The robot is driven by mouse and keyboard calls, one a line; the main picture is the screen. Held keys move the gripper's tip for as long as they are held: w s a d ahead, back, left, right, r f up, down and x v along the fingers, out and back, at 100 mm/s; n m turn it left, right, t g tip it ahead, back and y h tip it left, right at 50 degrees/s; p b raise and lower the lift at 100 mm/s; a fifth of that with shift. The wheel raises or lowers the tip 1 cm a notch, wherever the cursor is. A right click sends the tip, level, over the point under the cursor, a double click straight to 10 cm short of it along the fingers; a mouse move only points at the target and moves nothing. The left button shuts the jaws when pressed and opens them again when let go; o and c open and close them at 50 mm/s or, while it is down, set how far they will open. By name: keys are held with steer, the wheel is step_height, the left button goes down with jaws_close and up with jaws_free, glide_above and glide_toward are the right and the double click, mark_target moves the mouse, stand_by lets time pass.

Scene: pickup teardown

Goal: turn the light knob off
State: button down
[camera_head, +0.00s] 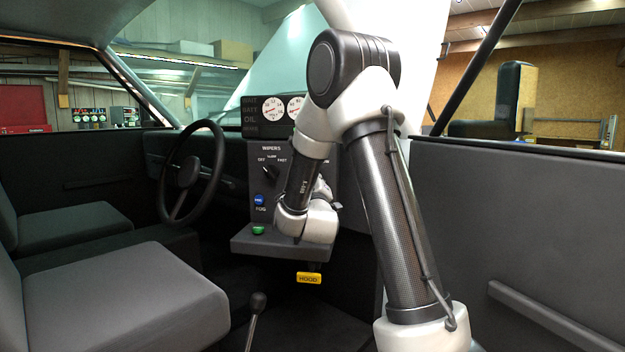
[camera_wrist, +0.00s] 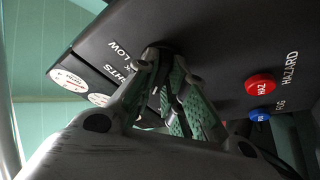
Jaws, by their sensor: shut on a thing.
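The light knob (camera_wrist: 151,51) is a dark knob on the black dash panel, beside the lettering "LIGHTS" and "LOW" in the wrist view. My gripper (camera_wrist: 164,58) is shut on it, with its fingertips at the panel face. The fingers cover most of the knob, so its pointer and setting cannot be read. In the head view my arm hides the light knob, and only a small part of my gripper (camera_head: 323,189) shows beside the wrist.
A red hazard button (camera_wrist: 260,84) and a blue fog button (camera_wrist: 259,114) sit near my fingers. The wipers knob (camera_head: 270,172) is left of my arm. A green button (camera_head: 258,230), yellow hood handle (camera_head: 308,278), steering wheel (camera_head: 188,172) and floor lever (camera_head: 257,303) are nearby.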

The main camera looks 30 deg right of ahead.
steer(key=shift+f, duration=0.1)
steer(key=c, duration=1.5)
jaws_free()
steer(key=v, duration=1.2)
